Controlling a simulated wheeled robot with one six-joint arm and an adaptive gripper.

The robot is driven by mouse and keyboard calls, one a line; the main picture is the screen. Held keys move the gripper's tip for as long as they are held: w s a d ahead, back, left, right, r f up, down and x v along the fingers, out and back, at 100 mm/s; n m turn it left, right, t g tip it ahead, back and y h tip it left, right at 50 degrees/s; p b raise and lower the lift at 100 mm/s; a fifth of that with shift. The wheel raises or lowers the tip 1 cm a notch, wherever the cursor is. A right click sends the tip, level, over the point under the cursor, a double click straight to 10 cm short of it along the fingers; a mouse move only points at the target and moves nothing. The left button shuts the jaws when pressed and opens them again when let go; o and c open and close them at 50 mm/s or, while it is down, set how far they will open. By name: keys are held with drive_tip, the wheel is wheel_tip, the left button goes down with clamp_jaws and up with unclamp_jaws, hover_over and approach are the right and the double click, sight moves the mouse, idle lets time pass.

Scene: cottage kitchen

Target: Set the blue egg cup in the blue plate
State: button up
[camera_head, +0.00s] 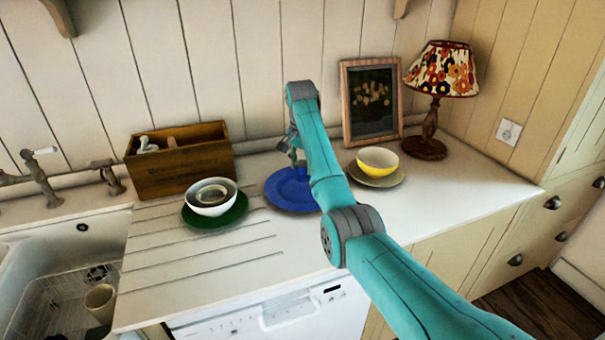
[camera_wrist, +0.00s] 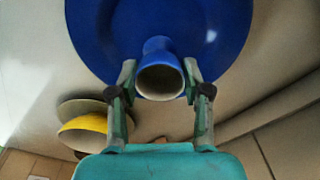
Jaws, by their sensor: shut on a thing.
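The blue egg cup (camera_wrist: 160,78) is between the two fingers of my gripper (camera_wrist: 160,85) in the wrist view, with its pale inside facing the camera. My gripper is shut on it. The blue plate (camera_wrist: 90,30) lies behind the cup in that view. In the head view the blue plate (camera_head: 278,199) lies on the counter, partly hidden by my arm. My gripper (camera_head: 294,158) is over the plate's far part there. The egg cup is hard to make out in the head view. I cannot tell whether its base touches the plate.
A yellow bowl (camera_head: 378,158) on a plate stands right of my arm. White bowls (camera_head: 211,209) sit on a green plate (camera_head: 236,214) at left. A wooden box (camera_head: 180,168), a picture frame (camera_head: 345,105) and a lamp (camera_head: 428,148) stand at the back.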

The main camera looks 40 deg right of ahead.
sight(302, 175)
drive_tip(key=shift+f, duration=1.8)
drive_tip(key=shift+f, duration=0.35)
drive_tip(key=o, duration=1.2)
drive_tip(key=shift+c, duration=0.2)
